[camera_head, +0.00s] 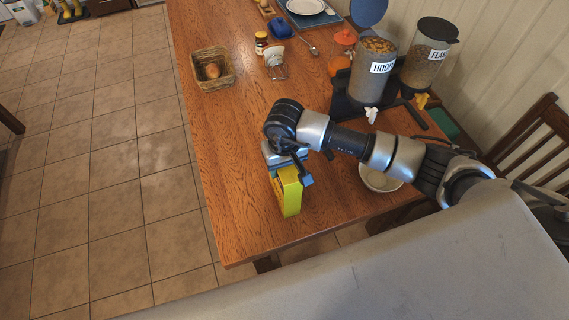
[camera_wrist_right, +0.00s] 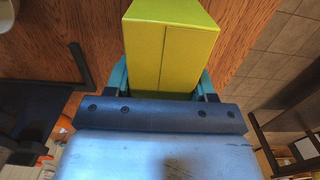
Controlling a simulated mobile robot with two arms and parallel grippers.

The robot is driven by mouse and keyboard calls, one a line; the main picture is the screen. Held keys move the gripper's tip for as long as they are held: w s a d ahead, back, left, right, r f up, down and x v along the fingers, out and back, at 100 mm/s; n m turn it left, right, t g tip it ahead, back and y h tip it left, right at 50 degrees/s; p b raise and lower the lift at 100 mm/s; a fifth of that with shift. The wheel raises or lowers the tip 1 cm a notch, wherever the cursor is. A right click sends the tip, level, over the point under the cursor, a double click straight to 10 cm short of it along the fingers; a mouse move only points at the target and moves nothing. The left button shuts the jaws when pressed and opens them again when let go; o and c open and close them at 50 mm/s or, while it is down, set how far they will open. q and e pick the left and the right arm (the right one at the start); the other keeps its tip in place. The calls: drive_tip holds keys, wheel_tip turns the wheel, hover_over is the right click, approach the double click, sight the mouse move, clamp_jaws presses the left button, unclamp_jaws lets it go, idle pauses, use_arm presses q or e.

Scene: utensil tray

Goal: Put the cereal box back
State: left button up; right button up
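The cereal box is a yellow-green carton (camera_head: 290,193) near the table's near left part, below my right wrist in the head view. My right gripper (camera_head: 285,170) comes down on it from above. In the right wrist view the box (camera_wrist_right: 168,45) sits between the two teal fingers of my right gripper (camera_wrist_right: 162,80), which lie close against its sides. The fingertips are hidden beside the box. I cannot tell whether the box touches the table. My left gripper is not in view.
The wooden table (camera_head: 228,170) also holds a wicker basket (camera_head: 211,68), a HOOPS dispenser (camera_head: 372,75), a FLAKES dispenser (camera_head: 428,55) and a white bowl (camera_head: 380,178) partly behind my arm. The table's left middle is clear. A chair (camera_head: 535,140) stands at the right.

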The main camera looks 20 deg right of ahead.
drive_tip(key=o, duration=0.4)
drive_tip(key=shift+c, duration=0.2)
wheel_tip(320, 180, up, 12)
drive_tip(key=b, duration=0.3)
drive_tip(key=shift+f, duration=0.2)
drive_tip(key=shift+r, duration=0.4)
